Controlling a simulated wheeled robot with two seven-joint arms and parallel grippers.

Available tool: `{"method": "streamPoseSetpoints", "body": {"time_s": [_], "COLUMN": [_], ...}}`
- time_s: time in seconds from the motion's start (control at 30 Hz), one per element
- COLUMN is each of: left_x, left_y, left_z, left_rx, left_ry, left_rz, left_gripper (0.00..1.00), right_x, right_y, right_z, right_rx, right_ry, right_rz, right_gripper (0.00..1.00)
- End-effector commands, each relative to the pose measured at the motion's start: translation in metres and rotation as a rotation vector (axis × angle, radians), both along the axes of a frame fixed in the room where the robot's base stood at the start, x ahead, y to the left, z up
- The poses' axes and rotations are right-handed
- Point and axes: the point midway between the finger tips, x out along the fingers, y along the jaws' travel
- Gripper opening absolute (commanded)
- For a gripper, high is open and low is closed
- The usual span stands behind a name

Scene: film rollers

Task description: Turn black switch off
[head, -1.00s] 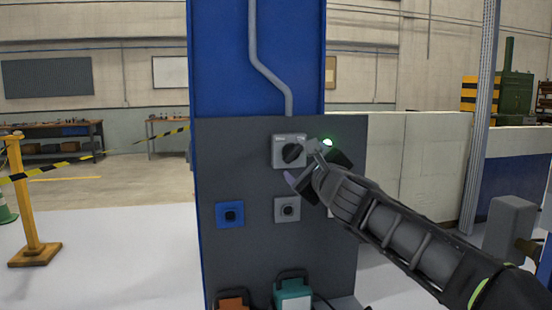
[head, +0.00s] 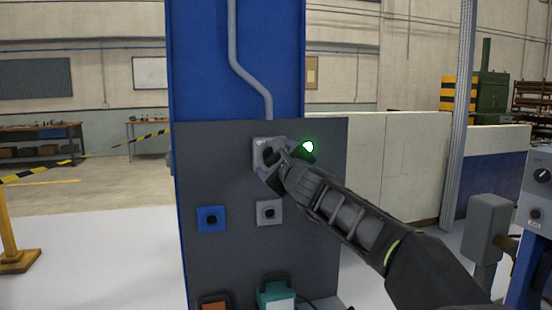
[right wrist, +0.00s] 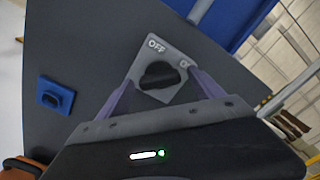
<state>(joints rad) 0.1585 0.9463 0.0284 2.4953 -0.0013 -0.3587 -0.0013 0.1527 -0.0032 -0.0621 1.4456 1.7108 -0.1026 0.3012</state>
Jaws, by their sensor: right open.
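The black switch (right wrist: 160,75) is a rotary knob on a light grey plate (right wrist: 178,57) marked OFF at its upper left and ON at its upper right in the right wrist view. In the head view the plate (head: 259,146) is on the dark panel and my right gripper (head: 274,160) covers much of the knob. My right gripper (right wrist: 160,80) is open, with one finger on each side of the knob. I cannot tell whether the fingers touch it. My left gripper is not in view.
The dark grey panel (head: 228,265) is on a blue column (head: 200,60). Below the switch are a blue socket (head: 211,219) and a grey socket (head: 269,212). Orange (head: 214,303) and teal (head: 277,293) items are lower down. A grey box (head: 487,228) stands at the right.

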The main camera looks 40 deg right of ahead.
Motion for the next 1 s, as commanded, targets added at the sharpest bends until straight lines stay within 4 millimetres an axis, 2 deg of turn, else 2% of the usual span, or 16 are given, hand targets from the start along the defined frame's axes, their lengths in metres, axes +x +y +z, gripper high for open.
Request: {"method": "streamPoseSetpoints", "body": {"time_s": [0.27,1.0], "left_x": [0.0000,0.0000], "left_y": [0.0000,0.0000], "left_z": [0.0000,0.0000], "left_rx": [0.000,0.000], "left_ry": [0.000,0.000], "left_rz": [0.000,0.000], "left_gripper": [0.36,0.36], "right_x": [0.0009,0.0008], "right_y": [-0.0005,-0.0001], "right_z": [-0.0004,-0.0005], "right_rx": [0.000,0.000], "right_ry": [0.000,0.001], "right_rz": [0.000,0.001], "right_gripper": [0.75,0.14]}}
